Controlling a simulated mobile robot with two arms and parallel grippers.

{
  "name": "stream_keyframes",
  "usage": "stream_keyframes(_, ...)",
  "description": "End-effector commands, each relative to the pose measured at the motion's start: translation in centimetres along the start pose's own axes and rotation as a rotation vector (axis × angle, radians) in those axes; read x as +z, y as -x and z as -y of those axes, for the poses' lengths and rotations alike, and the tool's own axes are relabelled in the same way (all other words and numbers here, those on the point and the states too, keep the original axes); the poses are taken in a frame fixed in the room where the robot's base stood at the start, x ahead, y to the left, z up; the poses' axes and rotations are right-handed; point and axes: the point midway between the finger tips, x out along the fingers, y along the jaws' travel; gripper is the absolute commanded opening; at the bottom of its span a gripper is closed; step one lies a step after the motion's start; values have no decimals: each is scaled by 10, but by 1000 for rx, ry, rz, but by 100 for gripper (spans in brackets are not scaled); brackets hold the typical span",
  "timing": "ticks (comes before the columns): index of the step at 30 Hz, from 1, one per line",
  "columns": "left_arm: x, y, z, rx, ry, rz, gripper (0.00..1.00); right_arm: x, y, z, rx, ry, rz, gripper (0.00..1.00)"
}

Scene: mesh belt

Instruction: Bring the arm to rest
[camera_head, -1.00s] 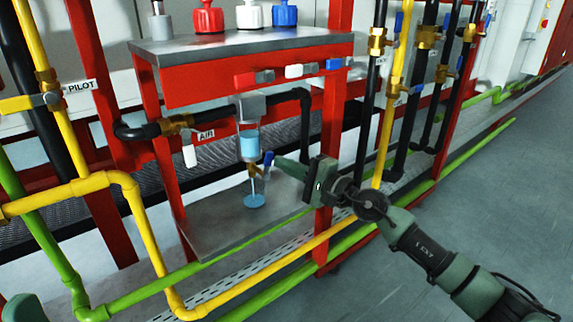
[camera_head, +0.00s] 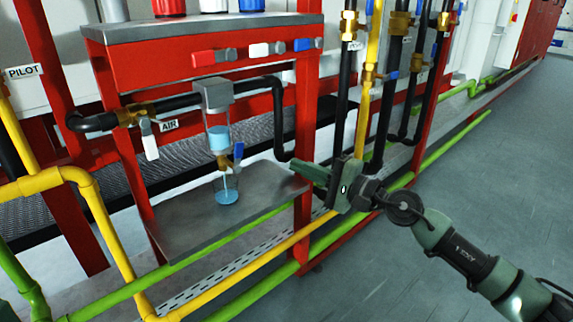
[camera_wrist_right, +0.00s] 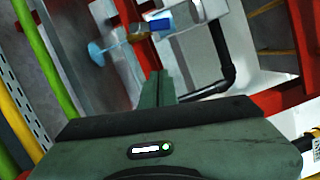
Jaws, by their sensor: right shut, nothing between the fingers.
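My right arm comes in from the lower right in the head view. Its green gripper (camera_head: 296,166) is shut and empty, with the fingertips pointing left, over the right end of the lower metal shelf. They are apart from the small blue valve handle (camera_head: 238,152) under the clear cylinder (camera_head: 218,138), which holds blue liquid. In the right wrist view the two fingers (camera_wrist_right: 157,86) lie together, and the blue handle (camera_wrist_right: 160,22) is beyond them. A blue stream or pool (camera_head: 227,196) shows below the valve. My left gripper is not in view.
A red frame post (camera_head: 303,130) stands close to the right gripper. The lower metal shelf (camera_head: 190,228) lies left of it. Yellow pipe (camera_head: 250,262) and green pipe (camera_head: 450,150) run low along the rack. Open grey floor (camera_head: 500,190) lies to the right.

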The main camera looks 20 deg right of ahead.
Motion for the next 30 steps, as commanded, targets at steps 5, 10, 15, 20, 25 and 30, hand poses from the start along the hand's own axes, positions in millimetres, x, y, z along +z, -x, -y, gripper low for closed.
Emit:
stream_keyframes(5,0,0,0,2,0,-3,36,0,9,0,1,1,0,0)
stream_keyframes(10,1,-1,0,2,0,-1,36,1,10,0,0,1,1,0)
stream_keyframes(15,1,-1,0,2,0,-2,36,0,10,0,0,1,1,0)
stream_keyframes(20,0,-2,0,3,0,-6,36,0,10,0,0,1,1,0)
stream_keyframes(25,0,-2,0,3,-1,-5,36,23,7,-16,16,-171,53,0)
stream_keyframes(30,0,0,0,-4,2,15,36,118,7,-58,107,-861,262,0)
